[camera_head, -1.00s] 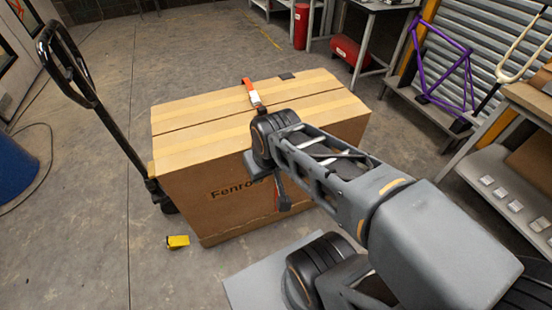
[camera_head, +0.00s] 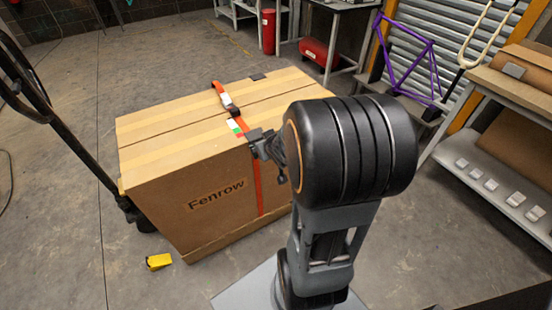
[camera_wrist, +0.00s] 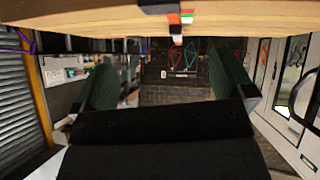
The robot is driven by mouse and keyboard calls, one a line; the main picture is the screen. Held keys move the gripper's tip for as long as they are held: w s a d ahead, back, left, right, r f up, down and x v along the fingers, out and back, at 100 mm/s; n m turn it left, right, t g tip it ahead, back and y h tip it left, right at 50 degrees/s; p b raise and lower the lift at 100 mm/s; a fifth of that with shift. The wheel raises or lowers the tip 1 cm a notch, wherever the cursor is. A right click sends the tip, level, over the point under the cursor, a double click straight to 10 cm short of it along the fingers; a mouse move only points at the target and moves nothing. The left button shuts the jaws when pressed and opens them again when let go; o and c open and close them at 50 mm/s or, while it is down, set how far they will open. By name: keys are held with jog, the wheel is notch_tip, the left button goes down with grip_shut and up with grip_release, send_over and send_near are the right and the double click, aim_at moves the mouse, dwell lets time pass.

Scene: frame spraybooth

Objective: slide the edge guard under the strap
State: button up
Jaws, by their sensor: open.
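A yellow piece (camera_head: 158,261), which looks like the edge guard, lies on the floor off the carton's lower left front. The orange strap (camera_head: 258,185) runs over the carton (camera_head: 215,200) and down its front face, with a dark buckle (camera_head: 229,106) on top. A red, white and green tag (camera_head: 236,126) is on it near the front top edge. My gripper (camera_head: 262,145) is by that edge, close to the strap; contact cannot be told. In the wrist view my gripper (camera_wrist: 165,85) is open with nothing between its fingers. The strap and tag (camera_wrist: 183,17) show above it.
A pallet jack handle (camera_head: 35,95) stands at the left of the carton. A small dark piece (camera_head: 257,76) sits at the carton's far top edge. A workbench (camera_head: 520,90) and shelf are at the right. The floor left of the carton is mostly clear.

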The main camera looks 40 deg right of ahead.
jog(key=d+f+t+y+b, duration=0.1)
jog(key=d+f+t+b, duration=0.1)
jog(key=f, duration=0.4)
jog(key=shift+w+d+t+y, duration=0.15)
jog(key=shift+d+t+y, duration=0.15)
jog(key=shift+d+t, duration=0.5)
jog(key=shift+f, duration=0.1)
